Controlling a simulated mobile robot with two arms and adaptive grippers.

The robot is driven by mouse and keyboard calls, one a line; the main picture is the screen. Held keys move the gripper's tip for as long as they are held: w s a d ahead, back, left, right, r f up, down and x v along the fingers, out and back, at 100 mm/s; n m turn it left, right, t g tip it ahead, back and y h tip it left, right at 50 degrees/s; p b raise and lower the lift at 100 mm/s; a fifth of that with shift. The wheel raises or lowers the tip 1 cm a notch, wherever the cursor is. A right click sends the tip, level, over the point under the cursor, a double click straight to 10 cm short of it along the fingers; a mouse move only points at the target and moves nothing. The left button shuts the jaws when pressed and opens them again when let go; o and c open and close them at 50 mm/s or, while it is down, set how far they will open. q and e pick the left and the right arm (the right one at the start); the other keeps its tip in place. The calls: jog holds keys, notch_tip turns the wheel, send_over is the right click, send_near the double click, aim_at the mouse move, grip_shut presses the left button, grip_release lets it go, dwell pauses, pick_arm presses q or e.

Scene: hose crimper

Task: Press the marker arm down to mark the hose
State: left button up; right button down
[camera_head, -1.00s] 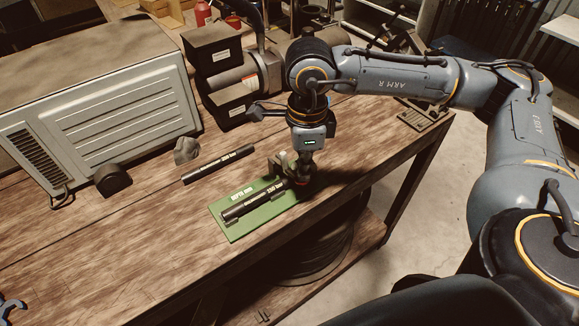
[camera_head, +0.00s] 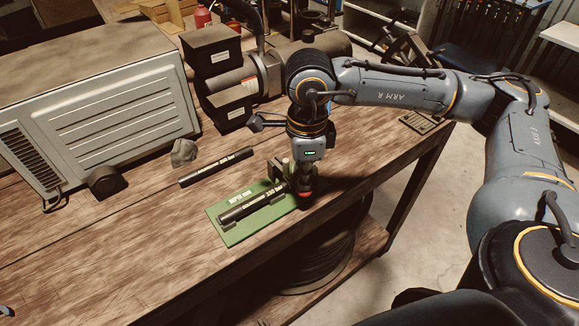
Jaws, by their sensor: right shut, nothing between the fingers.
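The green marking base (camera_head: 232,236) lies near the table's front edge, with a black hose (camera_head: 250,208) lettered in white on it. At the hose's right end stands the small marker fixture (camera_head: 276,172), a dark upright with a grey knob. A red part (camera_head: 306,196) shows at its right end. The marker arm itself is mostly hidden by my gripper. My right gripper (camera_head: 303,182) points down at the fixture's right side, shut and empty, its tip just above or against the red part; contact is unclear.
A second black hose (camera_head: 216,166) and a grey lump (camera_head: 184,152) lie behind the base. A large pale ribbed metal casing (camera_head: 105,115) and a dark motor-like machine (camera_head: 235,85) stand at the back. The wooden tabletop (camera_head: 100,250) is clear at front left.

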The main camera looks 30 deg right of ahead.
notch_tip(320, 180, up, 13)
jog(key=p, duration=0.7)
dwell(0.7)
dwell(0.5)
